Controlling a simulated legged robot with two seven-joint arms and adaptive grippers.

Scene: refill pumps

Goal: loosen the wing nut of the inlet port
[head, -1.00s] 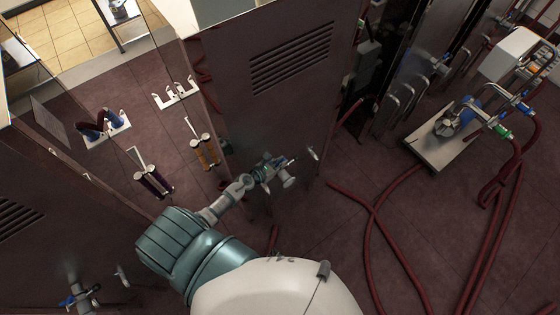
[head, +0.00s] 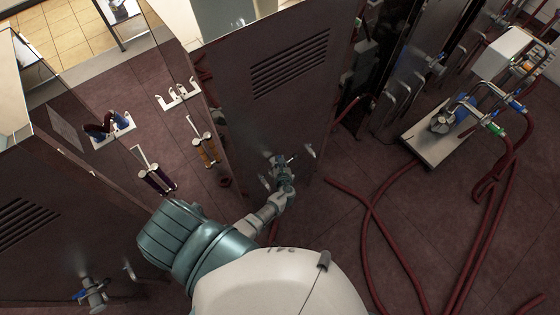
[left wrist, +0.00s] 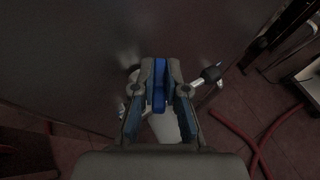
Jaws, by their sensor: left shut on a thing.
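The inlet port (head: 279,160) is a small metal fitting low on the front of the tall dark cabinet, mostly hidden by my left gripper (head: 284,180). In the left wrist view, my left gripper (left wrist: 160,72) is shut on an upright blue piece that looks like the wing nut (left wrist: 160,88). A pale cylinder (left wrist: 165,127) shows between the fingers, below the blue piece. A metal lever with a dark knob (left wrist: 211,73) sticks out to the right, close to the right finger. My right gripper is not in view.
The tall cabinet (head: 285,95) has a vent and a small handle (head: 310,151) right of the port. A second cabinet with a similar blue-handled fitting (head: 92,293) stands at lower left. Red hoses (head: 375,225) cross the floor at right, near a pump cart (head: 430,145).

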